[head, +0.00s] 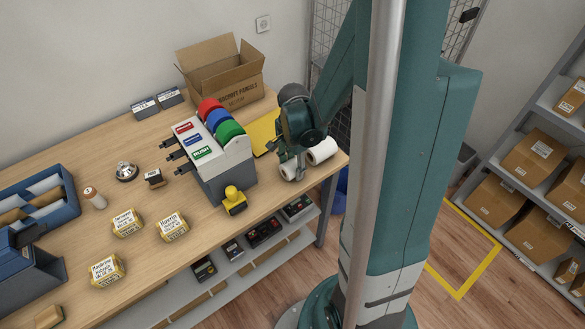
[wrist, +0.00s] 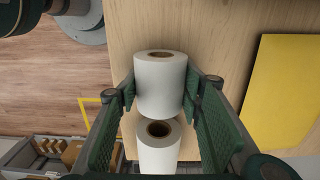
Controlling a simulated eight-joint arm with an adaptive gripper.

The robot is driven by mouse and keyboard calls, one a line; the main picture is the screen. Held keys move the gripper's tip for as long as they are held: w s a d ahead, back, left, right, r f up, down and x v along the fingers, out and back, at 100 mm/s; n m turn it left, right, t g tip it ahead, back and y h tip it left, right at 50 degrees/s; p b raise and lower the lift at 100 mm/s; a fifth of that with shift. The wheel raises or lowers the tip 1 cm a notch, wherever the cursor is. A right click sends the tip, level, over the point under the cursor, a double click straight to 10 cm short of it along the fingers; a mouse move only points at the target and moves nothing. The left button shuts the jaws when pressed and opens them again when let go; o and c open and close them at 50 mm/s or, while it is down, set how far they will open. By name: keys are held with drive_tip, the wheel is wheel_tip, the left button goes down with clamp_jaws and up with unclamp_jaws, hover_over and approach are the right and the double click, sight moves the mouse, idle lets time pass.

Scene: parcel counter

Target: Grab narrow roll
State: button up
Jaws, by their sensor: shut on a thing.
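Two white rolls with brown cores show in the wrist view. The farther white roll (wrist: 160,88) sits between the green finger pads of my gripper (wrist: 160,95), and both pads touch its sides. The nearer white roll (wrist: 158,153) is just below it in the picture, clear of the pads and cut by the bottom edge. In the head view my gripper (head: 299,160) is low over the table's right end. One white roll (head: 322,151) shows right of it, and another (head: 289,171) is partly hidden by the fingers.
A yellow pad (head: 264,132) lies behind the gripper. A grey dispenser (head: 228,170) with coloured rolls stands to the left, with a yellow tape tool (head: 235,201) in front. An open carton (head: 222,78) stands at the back. The table's right edge is close to the rolls.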

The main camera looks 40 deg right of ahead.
sight(293, 162)
drive_tip(key=shift+r, duration=0.15)
drive_tip(key=shift+r+p, duration=0.65)
drive_tip(key=shift+r, duration=4.2)
